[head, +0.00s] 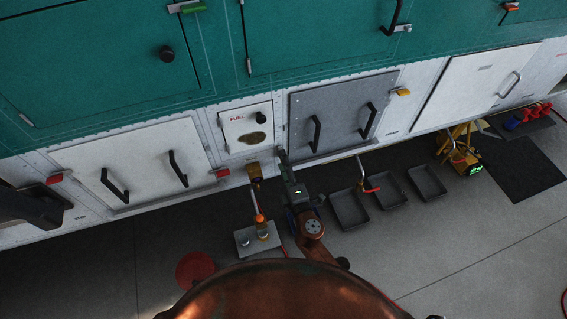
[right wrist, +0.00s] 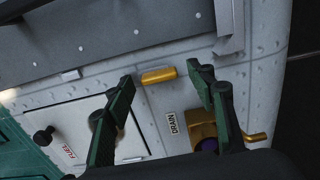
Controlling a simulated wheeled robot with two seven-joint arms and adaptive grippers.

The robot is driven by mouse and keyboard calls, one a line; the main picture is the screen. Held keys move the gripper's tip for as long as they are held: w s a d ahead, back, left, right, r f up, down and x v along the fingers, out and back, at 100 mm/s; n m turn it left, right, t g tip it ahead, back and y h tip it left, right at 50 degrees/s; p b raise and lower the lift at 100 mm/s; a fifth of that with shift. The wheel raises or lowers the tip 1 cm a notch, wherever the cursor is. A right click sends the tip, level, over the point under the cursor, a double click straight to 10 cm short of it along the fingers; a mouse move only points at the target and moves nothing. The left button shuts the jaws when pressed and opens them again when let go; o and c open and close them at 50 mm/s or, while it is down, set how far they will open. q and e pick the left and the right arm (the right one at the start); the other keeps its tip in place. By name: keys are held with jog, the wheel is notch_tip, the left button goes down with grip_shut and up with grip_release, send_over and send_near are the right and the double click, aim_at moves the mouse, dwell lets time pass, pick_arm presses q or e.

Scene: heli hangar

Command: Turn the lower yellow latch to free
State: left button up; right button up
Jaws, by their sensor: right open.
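The lower yellow latch (right wrist: 159,75) shows in the right wrist view as a short yellow bar on the white skin, just off the edge of the grey panel (right wrist: 100,45). My right gripper (right wrist: 161,74) is open, with one green finger to each side of the latch in that view. I cannot tell whether a finger touches it. In the head view my right gripper (head: 283,156) is at the lower left corner of the grey panel and hides this latch. Another yellow latch (head: 401,92) is at the panel's upper right. Dark parts of my left arm show at the left edge.
The fuel panel (head: 246,127) is left of my right gripper. A gold drain fitting (right wrist: 204,130) is near the right finger. Black trays (head: 388,195), a grey stand (head: 257,239) and a yellow jack (head: 460,150) stand on the floor below the hull.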

jog(key=v, duration=1.2)
dwell(0.4)
